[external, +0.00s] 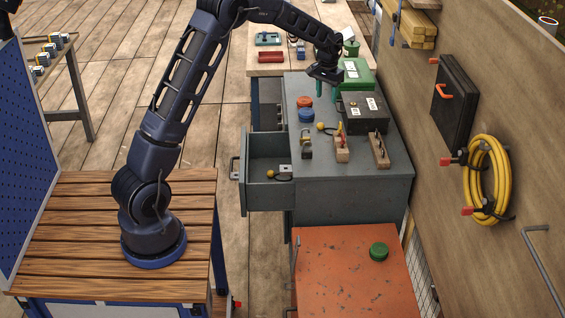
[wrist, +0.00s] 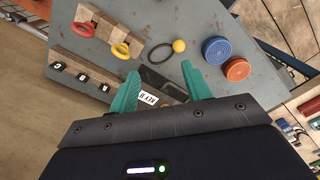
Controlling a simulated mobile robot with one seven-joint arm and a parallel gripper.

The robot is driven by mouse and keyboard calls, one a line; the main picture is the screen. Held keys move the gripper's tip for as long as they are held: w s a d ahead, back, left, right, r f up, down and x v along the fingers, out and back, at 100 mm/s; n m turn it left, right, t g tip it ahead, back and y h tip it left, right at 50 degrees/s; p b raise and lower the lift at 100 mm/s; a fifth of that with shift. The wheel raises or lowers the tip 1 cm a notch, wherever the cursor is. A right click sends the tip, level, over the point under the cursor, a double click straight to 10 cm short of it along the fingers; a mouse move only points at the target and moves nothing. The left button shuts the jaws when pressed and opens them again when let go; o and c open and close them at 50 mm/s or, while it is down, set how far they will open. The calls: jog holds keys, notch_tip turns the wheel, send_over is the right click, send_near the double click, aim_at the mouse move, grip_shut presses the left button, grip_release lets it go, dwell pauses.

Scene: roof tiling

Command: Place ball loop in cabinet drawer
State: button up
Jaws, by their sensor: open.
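A ball loop, a yellow ball (external: 320,126) with a dark loop, lies on the grey cabinet top (external: 380,187). In the wrist view its ball (wrist: 179,46) and black loop (wrist: 159,53) lie just beyond the fingertips. The cabinet drawer (external: 262,198) is pulled out to the left.
A black case (external: 364,113) and a green box (external: 356,74) stand near my gripper. Red and blue discs (external: 305,115) lie left of them. Wooden blocks with rings (external: 341,149) and a padlock-like item (external: 306,146) sit nearer. An orange cabinet (external: 340,275) stands in front.

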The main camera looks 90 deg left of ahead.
send_over(320, 124)
notch_tip(320, 124, down, 5)
jog(key=shift+n, duration=0.4)
jog(key=shift+w+a+f, duration=0.1)
jog(key=shift+f, duration=5.3)
grip_shut()
